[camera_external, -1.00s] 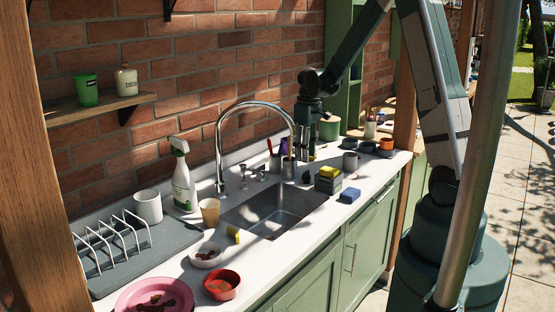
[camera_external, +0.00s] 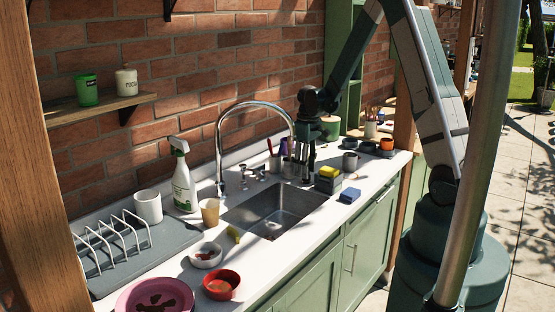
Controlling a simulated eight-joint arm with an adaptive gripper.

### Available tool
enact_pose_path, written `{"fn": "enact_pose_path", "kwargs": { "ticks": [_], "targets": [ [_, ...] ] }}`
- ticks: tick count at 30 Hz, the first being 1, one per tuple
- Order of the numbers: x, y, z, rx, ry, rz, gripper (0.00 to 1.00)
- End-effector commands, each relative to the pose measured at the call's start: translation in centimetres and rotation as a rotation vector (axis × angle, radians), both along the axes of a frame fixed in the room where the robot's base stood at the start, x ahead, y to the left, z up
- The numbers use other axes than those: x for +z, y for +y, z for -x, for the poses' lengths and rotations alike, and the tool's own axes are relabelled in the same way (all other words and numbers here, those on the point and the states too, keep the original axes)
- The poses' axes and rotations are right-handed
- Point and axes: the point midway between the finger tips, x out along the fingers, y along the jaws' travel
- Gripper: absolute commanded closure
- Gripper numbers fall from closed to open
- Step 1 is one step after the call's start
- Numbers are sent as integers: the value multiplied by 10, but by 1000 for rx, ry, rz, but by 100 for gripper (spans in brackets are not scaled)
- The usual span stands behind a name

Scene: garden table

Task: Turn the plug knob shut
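The sink (camera_external: 271,211) is set in the white counter, with a tall curved chrome tap (camera_external: 219,150) behind it. Small chrome handles (camera_external: 245,178) stand to the right of the tap base. I cannot make out for sure which part is the plug knob. My gripper (camera_external: 306,181) points down at the back right corner of the sink, low over the counter. Its fingers are small and dark here, and I cannot tell whether they are open or shut or touch anything. The counter spot behind them is hidden.
The sink basin is clear.

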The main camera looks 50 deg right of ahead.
Motion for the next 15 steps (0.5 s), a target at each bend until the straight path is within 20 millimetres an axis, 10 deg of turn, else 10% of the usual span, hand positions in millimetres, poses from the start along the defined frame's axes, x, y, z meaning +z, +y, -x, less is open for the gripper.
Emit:
{"fn": "enact_pose_path", "kwargs": {
  "ticks": [15],
  "targets": [
    [0, 0, 0, -1, 0, 0, 88]
  ]
}}
